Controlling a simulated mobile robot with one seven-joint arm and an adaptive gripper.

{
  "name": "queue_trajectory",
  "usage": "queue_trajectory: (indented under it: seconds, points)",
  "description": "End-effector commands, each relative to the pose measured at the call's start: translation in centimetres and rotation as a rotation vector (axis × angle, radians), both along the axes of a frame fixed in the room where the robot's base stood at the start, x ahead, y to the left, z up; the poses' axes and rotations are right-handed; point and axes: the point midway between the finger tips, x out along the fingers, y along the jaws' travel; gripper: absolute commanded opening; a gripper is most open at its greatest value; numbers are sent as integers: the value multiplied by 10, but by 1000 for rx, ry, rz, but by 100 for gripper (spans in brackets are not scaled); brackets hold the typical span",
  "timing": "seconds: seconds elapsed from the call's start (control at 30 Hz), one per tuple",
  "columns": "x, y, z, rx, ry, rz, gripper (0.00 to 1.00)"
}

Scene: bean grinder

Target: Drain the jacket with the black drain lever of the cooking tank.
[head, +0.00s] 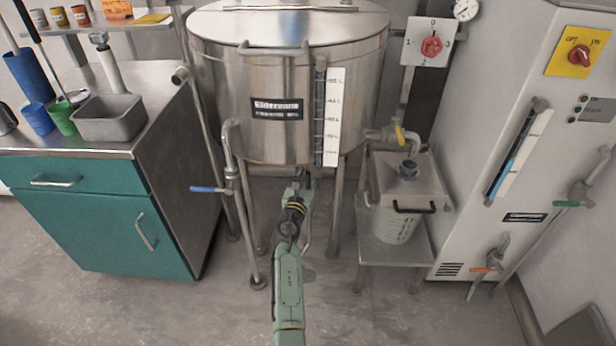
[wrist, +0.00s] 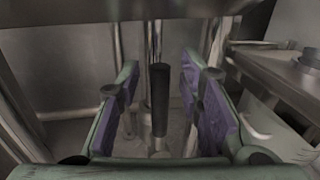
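The steel cooking tank (head: 290,80) stands on legs in the middle of the head view. My gripper (head: 299,188) is low in front of the tank, under its belly. In the wrist view my gripper (wrist: 160,82) is open, its purple-padded fingers spread left and right. An upright black lever handle (wrist: 159,98) shows between the fingers, with visible gaps on both sides. It looks like the black drain lever. I cannot tell how deep it is between the pads. In the head view the lever is mostly hidden by my gripper.
A blue-handled valve (head: 207,189) on a pipe is left of my arm. Tank legs stand close on both sides. A teal cabinet (head: 100,230) is at left.

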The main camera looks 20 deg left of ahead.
Motion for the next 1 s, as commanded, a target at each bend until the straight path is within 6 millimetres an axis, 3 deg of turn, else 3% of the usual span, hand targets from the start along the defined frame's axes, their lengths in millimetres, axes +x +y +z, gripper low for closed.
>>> queue_trajectory:
  seconds: [0.53, 1.0]
  points:
    - [0, 0, 0, 0, 0, 0, 0]
    - [-1, 0, 0, 0, 0, 0, 0]
